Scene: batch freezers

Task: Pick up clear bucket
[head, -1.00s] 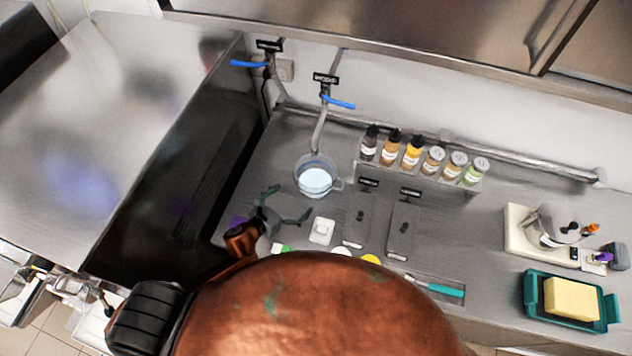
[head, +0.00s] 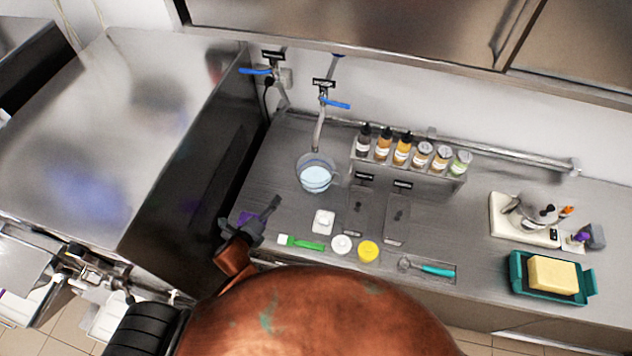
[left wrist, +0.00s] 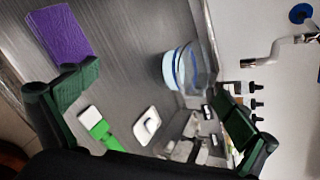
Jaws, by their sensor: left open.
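The clear bucket (head: 315,178), with pale bluish contents and a handle, stands upright on the steel counter under a tap spout. It also shows in the left wrist view (left wrist: 186,68), beyond the fingers and between them. My left gripper (head: 266,212) is at the counter's left front, to the lower left of the bucket and apart from it. In the left wrist view its green-padded fingers (left wrist: 158,82) are spread wide with nothing between them. My right gripper is not in view.
A purple sponge (left wrist: 60,33), green brush (head: 302,243), white dish (head: 324,222) and yellow lid (head: 368,251) lie near the front. Lidded steel containers (head: 358,210) and a bottle rack (head: 410,170) stand right of the bucket. A tall steel cabinet (head: 190,150) bounds the left.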

